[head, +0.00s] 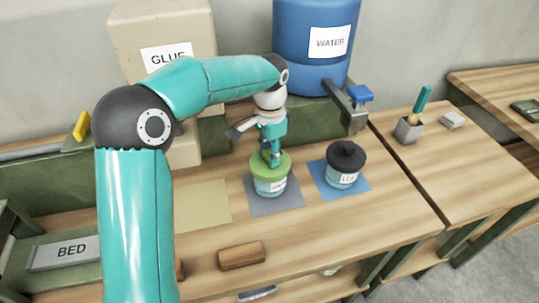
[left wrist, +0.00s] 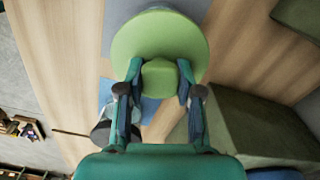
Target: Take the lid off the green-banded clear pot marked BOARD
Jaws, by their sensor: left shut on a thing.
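The clear pot (head: 270,186) with a green band stands upright on a grey mat (head: 292,201) on the bench; its white label is too small to read. Its round green lid (head: 284,164) sits on top, with no clear gap to the pot. In the left wrist view the lid (left wrist: 160,30) fills the upper middle, with a raised green knob (left wrist: 159,80). My left gripper (head: 270,159) points down over the lid and is shut on the knob, one finger on each side, as the wrist view shows (left wrist: 159,72). The right gripper is not in view.
A black-lidded pot (head: 341,181) stands close by on a blue mat (head: 363,187). Behind are a blue WATER drum (head: 300,65), a GLUE box (head: 135,35) and a metal block with a blue handle (head: 345,105). A wooden block (head: 241,256) lies in front. The tan mat (head: 205,205) is bare.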

